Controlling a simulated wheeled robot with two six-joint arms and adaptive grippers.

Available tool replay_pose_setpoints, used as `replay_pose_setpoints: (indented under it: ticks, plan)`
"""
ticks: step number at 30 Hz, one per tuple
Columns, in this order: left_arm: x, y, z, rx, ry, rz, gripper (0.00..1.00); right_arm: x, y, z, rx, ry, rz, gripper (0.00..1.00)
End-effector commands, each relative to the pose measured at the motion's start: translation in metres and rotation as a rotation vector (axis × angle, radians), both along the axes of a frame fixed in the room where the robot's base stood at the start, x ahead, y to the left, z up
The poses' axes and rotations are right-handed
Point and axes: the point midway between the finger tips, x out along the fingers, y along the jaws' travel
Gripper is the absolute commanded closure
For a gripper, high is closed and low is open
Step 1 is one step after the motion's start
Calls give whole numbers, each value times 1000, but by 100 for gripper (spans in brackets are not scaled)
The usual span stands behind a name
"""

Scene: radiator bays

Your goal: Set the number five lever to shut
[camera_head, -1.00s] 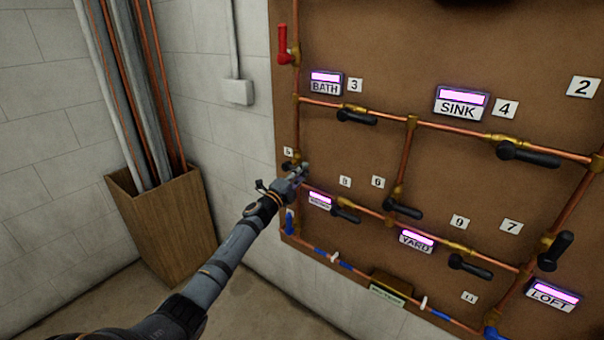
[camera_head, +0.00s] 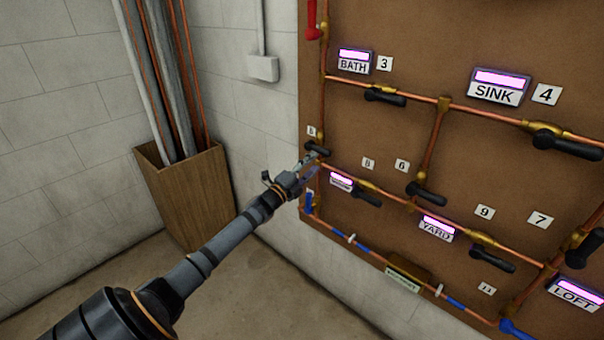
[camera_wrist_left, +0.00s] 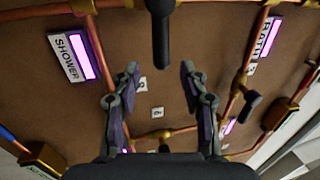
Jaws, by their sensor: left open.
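The number five lever (camera_head: 318,149) is a black handle on the left vertical copper pipe, just under a small white tag reading 5 (camera_head: 311,131). In the head view it points right, across the pipe. My left gripper (camera_head: 310,162) is open, its fingertips close below the lever. In the left wrist view a black lever handle (camera_wrist_left: 162,32) comes down from the top edge toward the gap between the two open fingers (camera_wrist_left: 160,72). I cannot tell whether the fingers touch it. My right gripper is in neither view.
Other black levers sit nearby, such as one by the BATH sign (camera_head: 385,97) and one by tag 6 (camera_head: 427,194). A red handle (camera_head: 312,33) is above, a blue one (camera_head: 309,202) below. A wooden bin (camera_head: 190,200) with pipes stands left.

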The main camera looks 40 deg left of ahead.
Motion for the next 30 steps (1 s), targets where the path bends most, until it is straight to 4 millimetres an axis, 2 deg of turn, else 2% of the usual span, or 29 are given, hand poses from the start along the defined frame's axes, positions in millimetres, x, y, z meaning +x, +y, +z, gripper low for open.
replay_pose_setpoints:
  ticks: [6,13,30]
  plan:
    - [-24,2,-6,1,3,-2,56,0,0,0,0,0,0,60]
    - [-42,3,-9,1,1,-4,56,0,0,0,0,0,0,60]
    - [-47,4,-10,-1,0,0,56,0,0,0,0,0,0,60]
